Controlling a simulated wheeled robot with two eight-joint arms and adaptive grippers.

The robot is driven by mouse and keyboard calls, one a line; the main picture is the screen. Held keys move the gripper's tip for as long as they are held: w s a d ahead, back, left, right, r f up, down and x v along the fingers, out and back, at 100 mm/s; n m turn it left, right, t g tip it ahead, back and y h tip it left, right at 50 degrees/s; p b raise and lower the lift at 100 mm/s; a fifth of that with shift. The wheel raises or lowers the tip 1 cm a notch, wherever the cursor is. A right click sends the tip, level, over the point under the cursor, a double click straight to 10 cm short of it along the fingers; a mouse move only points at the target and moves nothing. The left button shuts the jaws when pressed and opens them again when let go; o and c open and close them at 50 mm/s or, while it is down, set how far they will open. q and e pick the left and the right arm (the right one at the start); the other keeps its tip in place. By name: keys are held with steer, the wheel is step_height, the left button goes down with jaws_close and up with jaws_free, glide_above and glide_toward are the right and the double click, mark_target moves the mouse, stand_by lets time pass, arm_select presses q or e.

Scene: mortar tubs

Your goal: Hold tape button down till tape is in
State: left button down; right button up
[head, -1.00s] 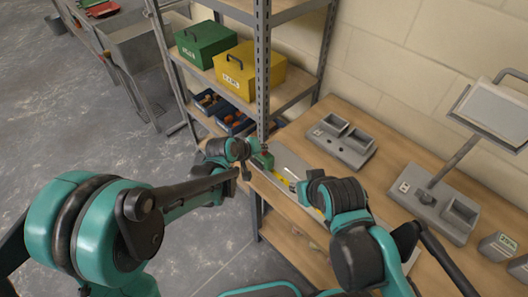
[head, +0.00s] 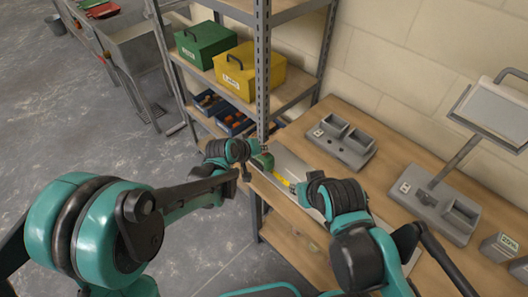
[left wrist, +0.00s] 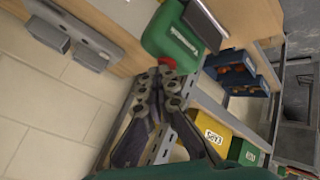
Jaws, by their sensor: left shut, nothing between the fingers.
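The green tape measure (head: 264,161) sits on a light metal sheet on the wooden bench, and its yellow tape (head: 283,179) runs out toward the lower right. In the left wrist view the green case (left wrist: 170,42) shows a pale label and a red button (left wrist: 168,62). My left gripper (head: 264,149) is shut and empty at the case; in the left wrist view its fingertips (left wrist: 166,82) lie right by the red button, and I cannot tell whether they press it. My right gripper (head: 297,187) is over the tape, largely hidden by its own wrist; its fingers are unclear.
A grey two-compartment tray (head: 341,141) and a grey stand with a screen (head: 436,208) are on the bench. The metal shelf post (head: 263,70) rises close behind the tape measure. Green (head: 206,44) and yellow (head: 249,70) boxes stand on the shelf.

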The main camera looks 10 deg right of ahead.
stand_by(0.3)
arm_select(q)
steer(key=shift+r+p, duration=0.55)
steer(key=shift+r, duration=0.25)
steer(key=shift+r+p, duration=1.9)
steer(key=shift+r, duration=0.7)
steer(key=shift+f, duration=0.1)
